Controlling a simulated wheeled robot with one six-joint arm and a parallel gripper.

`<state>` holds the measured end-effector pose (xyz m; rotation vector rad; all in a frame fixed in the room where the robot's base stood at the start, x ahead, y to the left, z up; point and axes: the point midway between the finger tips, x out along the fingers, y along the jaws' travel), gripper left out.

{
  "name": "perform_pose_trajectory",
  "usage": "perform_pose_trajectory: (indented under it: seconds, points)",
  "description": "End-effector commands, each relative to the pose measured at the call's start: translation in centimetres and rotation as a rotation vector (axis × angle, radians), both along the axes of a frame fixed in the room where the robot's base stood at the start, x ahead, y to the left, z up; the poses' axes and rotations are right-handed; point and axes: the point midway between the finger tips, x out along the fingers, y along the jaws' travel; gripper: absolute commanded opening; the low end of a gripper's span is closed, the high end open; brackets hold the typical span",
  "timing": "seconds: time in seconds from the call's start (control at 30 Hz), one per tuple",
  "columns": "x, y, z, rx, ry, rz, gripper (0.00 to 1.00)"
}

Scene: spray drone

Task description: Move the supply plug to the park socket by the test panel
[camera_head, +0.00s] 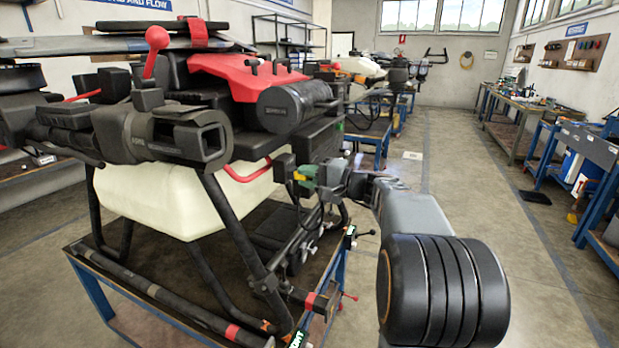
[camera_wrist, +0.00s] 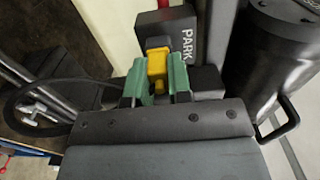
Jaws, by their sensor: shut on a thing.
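My gripper (camera_wrist: 157,85) has green finger pads and is shut on the yellow supply plug (camera_wrist: 157,66) in the wrist view. The plug's front end meets or nearly meets a dark block marked PARK (camera_wrist: 180,38), the park socket; I cannot tell whether it is seated. In the head view my gripper (camera_head: 305,178) is beside the drone's right side, with a bit of the yellow plug (camera_head: 298,176) showing at its tip. The dark park socket block (camera_head: 284,168) is just left of it. The socket opening is hidden.
The spray drone (camera_head: 200,120), with a cream tank (camera_head: 150,195) and black legs, stands on a blue-framed bench (camera_head: 92,290). A black cable (camera_wrist: 22,92) loops left in the wrist view. A dark cylinder (camera_wrist: 272,60) is close on the right.

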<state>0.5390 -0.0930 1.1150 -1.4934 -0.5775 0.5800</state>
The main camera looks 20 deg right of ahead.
Motion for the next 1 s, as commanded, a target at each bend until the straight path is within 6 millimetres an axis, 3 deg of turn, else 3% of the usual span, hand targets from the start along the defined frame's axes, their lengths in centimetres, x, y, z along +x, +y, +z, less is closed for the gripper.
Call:
perform_pose_trajectory:
  seconds: [0.4, 0.43, 0.7, 1.0]
  points:
    - [0.28, 0.31, 0.03, 0.001, -0.001, 0.001, 0.0]
    - [0.28, 0.33, 0.04, 0.001, -0.001, 0.001, 0.21]
    - [0.26, 0.22, 0.01, 0.0, 0.0, -0.001, 0.47]
    - [0.09, 0.02, -0.02, 0.001, 0.001, -0.002, 0.49]
